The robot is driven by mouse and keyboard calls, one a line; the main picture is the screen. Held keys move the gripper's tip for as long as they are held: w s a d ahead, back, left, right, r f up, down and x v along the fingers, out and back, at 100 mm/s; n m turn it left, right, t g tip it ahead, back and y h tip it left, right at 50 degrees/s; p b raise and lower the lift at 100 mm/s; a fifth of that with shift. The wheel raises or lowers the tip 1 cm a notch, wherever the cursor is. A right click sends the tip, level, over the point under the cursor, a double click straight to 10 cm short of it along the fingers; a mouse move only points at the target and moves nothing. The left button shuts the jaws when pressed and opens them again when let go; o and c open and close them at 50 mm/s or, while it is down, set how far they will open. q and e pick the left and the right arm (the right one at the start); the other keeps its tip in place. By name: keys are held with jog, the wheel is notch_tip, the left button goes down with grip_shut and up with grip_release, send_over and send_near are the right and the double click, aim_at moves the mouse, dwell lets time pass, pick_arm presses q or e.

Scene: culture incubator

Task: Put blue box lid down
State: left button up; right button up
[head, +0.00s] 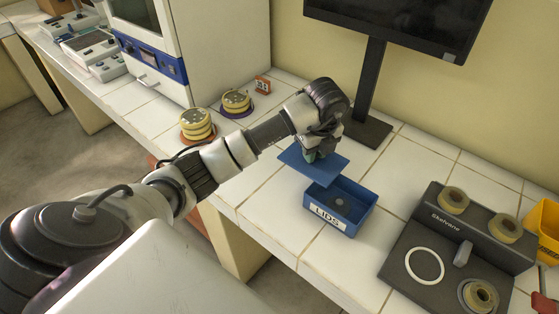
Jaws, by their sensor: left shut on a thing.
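The blue box lid (327,168) is a flat blue plate, held roughly level beside and slightly above the back left edge of the open blue box. My left gripper (311,154) is shut on the lid from above; its fingertips are partly hidden by the wrist. The blue box (350,222) stands on the white tiled bench with a "LIDS" label on its front, and a small dark round thing lies inside. I cannot tell whether the lid touches the box. My right gripper is not in view.
A black device (428,231) with several round jars stands right of the box. A monitor stand (368,130) is behind. Stacked yellow dishes (196,124) and a white incubator (205,50) are at the left. Bare tiles (262,196) lie left of the box.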

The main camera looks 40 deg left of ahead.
aim_at(286, 151)
pick_arm(q)
jog(key=a+f, duration=0.1)
jog(key=a, duration=0.1)
jog(key=s+a+f+p, duration=0.1)
jog(key=a, duration=0.1)
jog(key=a+f, duration=0.2)
jog(key=a, duration=0.1)
jog(key=shift+s+a, duration=0.1)
jog(key=shift+s, duration=0.15)
jog(key=shift+a+f+p, duration=0.25)
jog(key=shift+a+p, duration=0.05)
jog(key=shift+s+f, duration=0.1)
jog(key=shift+f, duration=0.15)
notch_tip(286, 151, down, 3)
jog(key=shift+f+p, duration=0.15)
jog(key=shift+p, duration=0.35)
jog(key=shift+f, duration=0.2)
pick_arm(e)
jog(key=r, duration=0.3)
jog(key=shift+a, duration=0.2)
pick_arm(q)
jog(key=shift+f, duration=0.2)
jog(key=o, duration=0.9)
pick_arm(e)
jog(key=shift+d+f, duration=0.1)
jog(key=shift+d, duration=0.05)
